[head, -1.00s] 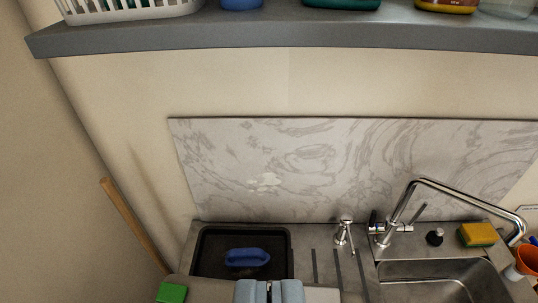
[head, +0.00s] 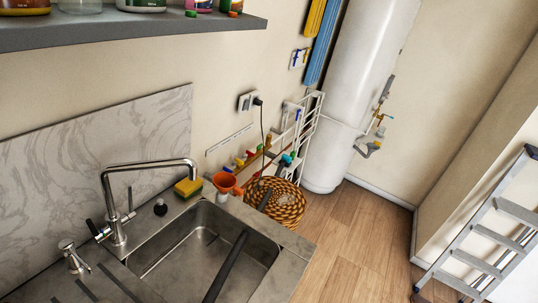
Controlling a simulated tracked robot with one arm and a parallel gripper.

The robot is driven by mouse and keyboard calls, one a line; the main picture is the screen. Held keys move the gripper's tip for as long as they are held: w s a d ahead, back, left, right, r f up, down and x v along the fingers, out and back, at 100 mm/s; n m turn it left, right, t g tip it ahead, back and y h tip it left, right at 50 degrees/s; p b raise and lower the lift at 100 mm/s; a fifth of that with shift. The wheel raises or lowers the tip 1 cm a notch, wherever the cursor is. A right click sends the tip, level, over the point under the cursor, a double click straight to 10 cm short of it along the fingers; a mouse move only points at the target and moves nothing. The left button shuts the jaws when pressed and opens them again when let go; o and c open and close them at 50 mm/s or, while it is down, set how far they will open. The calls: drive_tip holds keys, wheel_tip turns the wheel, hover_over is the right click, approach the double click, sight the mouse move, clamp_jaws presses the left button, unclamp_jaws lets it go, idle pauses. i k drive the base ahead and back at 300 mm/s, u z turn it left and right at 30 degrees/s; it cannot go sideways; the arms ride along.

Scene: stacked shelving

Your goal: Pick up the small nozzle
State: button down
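I cannot make out for sure which thing is the small nozzle. A small black stub-like piece (head: 160,207) stands on the counter behind the sink, between the tap and the sponge. A chrome dispenser (head: 73,255) with a spout stands at the lower left.
A chrome tap (head: 115,205), a yellow-green sponge (head: 188,188) and an orange funnel (head: 225,182) line the counter. A woven basket (head: 285,208), white rack (head: 308,125), boiler (head: 355,90) and ladder (head: 495,225) stand beyond. Wooden floor (head: 350,235) is clear between.

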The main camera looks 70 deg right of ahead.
sight(286, 159)
drive_tip(key=u, duration=0.65)
drive_tip(key=k, duration=1.3)
drive_tip(key=z, duration=2.25)
drive_tip(key=i, duration=1)
drive_tip(key=z, duration=0.05)
